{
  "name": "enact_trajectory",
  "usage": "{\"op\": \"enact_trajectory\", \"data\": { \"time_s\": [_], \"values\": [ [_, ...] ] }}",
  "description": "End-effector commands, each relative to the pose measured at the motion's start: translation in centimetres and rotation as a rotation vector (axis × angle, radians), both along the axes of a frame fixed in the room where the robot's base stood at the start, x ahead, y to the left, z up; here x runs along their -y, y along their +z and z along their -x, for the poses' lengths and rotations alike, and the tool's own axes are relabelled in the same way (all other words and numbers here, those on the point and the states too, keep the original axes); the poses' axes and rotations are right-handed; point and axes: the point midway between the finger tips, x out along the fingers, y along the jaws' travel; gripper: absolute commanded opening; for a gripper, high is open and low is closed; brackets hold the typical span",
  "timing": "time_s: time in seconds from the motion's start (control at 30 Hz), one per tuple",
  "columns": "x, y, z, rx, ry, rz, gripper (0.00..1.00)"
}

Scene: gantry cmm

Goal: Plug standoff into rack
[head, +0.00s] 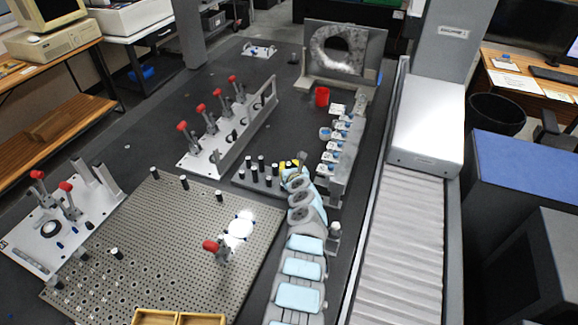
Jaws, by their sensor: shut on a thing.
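The rack (238,180) is a dark block beside the top right corner of the perforated plate. Several black-topped standoffs (261,163) stand upright in it. My gripper (292,166) is at the rack's right end, where my arm reaches in from the bottom of the head view. It is shut on a standoff, which is mostly hidden by the gripper and wrist. A yellow patch shows beside the fingers. I cannot tell whether the held standoff touches the rack or sits in a hole.
The perforated plate (170,235) carries several loose-standing posts and a red-handled clamp (215,248). Fixtures with red clamps (225,120) stand behind it. A ribbed rail cover (405,240) runs along the right.

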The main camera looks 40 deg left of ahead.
Motion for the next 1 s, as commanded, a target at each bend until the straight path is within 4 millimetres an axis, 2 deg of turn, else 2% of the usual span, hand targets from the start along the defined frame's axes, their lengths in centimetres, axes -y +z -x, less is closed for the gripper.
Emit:
{"op": "enact_trajectory", "data": {
  "time_s": [1.0],
  "values": [
    [0.0,-1.6,0.0,0.000,0.000,0.000,0.00]
  ]
}}
